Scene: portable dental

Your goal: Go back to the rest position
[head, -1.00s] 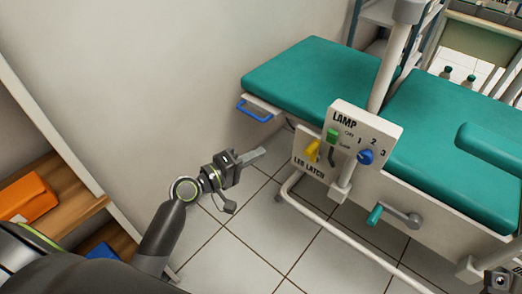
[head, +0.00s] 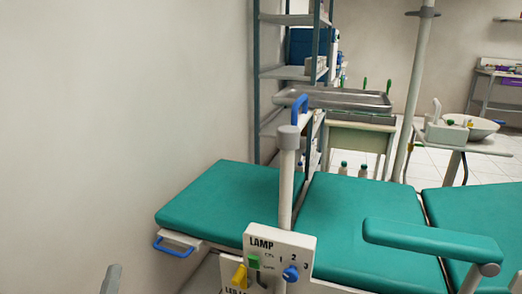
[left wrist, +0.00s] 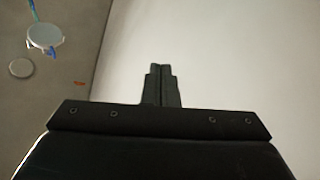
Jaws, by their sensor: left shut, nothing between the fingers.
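Only the tip of my left gripper (head: 111,279) shows in the head view, at the bottom left edge beside the white wall, clear of the teal chair. In the left wrist view its two fingers (left wrist: 160,86) are together with nothing between them. My right gripper is in neither view.
The teal dental chair (head: 230,205) fills the lower middle. A lamp panel (head: 297,250) with a green switch, a yellow lever and a blue knob stands at its near side. A metal tray (head: 345,101) and shelves (head: 285,73) stand behind. A white basin (head: 475,126) is at the right.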

